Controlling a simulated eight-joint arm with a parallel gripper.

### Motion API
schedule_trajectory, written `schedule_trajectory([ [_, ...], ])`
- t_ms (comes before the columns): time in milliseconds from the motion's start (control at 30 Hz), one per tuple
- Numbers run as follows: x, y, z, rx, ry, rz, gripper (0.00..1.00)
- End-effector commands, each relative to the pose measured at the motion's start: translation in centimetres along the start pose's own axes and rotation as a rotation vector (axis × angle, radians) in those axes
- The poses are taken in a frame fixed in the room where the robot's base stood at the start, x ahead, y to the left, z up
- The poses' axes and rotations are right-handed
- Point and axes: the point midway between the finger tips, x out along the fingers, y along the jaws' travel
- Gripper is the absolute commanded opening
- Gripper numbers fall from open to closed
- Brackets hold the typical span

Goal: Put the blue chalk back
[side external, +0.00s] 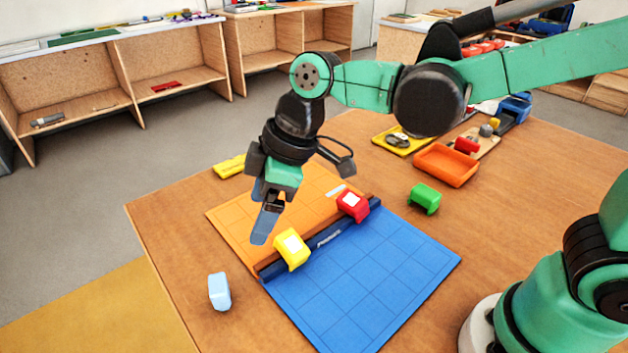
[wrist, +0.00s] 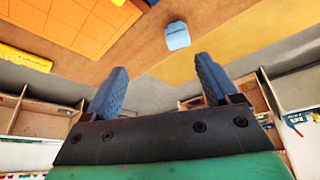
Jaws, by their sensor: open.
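A small light blue block (side external: 219,291), which looks like the blue chalk, stands on the bare wooden table at the front left, apart from the mats. In the wrist view the light blue block (wrist: 177,36) shows at the top, beyond my fingertips. My gripper (side external: 263,215) is open and empty, raised over the orange mat (side external: 231,224), up and to the right of the block in the side view. Its two blue fingers (wrist: 161,70) stand apart in the wrist view with nothing between them.
A dark bar (side external: 328,236) between the orange and blue mats (side external: 367,273) bears a yellow block (side external: 292,250) and a red block (side external: 352,206). A green block (side external: 424,198), an orange tray (side external: 446,165) and a yellow tray (side external: 400,142) are farther right. Bare table surrounds the light blue block.

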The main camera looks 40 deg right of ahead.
Motion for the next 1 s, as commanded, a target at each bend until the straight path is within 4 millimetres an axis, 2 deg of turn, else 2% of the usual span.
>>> schedule_trajectory([
  [200, -4.5, 3.4, 7.4, 0.458, 0.067, 0.248, 0.81],
  [300, -5.6, 4.2, 10.5, 0.643, 0.112, 0.349, 0.81],
  [433, -6.4, 4.7, 13.3, 0.803, 0.162, 0.439, 0.81],
  [600, -6.7, 4.8, 14.6, 0.882, 0.190, 0.483, 0.81],
  [1000, -6.7, 4.8, 14.5, 0.882, 0.191, 0.482, 0.81],
])
